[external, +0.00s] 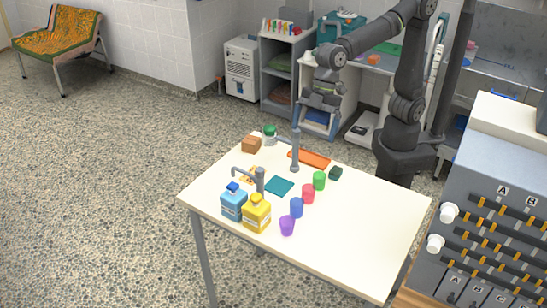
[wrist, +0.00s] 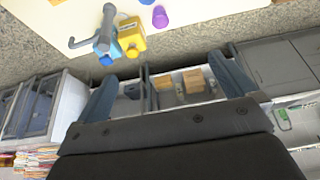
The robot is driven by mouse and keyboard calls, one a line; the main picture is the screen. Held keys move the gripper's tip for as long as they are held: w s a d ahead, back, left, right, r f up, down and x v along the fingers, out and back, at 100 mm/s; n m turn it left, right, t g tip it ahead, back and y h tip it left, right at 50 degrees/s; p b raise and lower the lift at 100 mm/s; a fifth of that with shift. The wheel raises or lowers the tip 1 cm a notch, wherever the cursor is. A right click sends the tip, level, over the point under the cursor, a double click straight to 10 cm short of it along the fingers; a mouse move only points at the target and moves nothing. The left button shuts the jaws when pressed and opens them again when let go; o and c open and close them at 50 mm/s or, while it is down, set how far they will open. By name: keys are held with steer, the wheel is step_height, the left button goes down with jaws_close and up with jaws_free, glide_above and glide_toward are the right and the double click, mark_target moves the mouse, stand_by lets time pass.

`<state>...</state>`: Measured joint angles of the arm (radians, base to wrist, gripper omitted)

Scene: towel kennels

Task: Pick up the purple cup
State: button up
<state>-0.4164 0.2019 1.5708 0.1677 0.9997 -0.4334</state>
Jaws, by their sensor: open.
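The purple cup (external: 287,225) stands near the front edge of the white table in the external view, at the near end of a row of cups. It also shows at the top of the wrist view (wrist: 160,17). My gripper (wrist: 163,67) is open, with its two fingers wide apart and nothing held between them. In the external view my wrist hangs high above the far side of the table, well away from the purple cup. The fingertips are hard to make out there.
Blue (external: 296,207), red (external: 308,193) and green (external: 319,180) cups stand in line behind the purple one. A yellow bottle (external: 257,214), blue bottle (external: 234,203) and grey tap-like post (external: 260,182) stand left. Another post (external: 295,152) rises behind. The table's right side is clear.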

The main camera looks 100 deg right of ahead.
steer(key=c, duration=0.6)
steer(key=n+g+h, duration=0.3)
steer(key=n, duration=0.6)
glide_above(287, 225)
steer(key=a, duration=0.1)
step_height(287, 225, down, 13)
steer(key=f, duration=1.2)
steer(key=shift+w+f, duration=0.15)
steer(key=shift+w, duration=0.1)
steer(key=shift+a+f, duration=0.25)
steer(key=shift+f, duration=1.1)
steer(key=shift+a+f, duration=0.25)
steer(key=shift+f, duration=1.05)
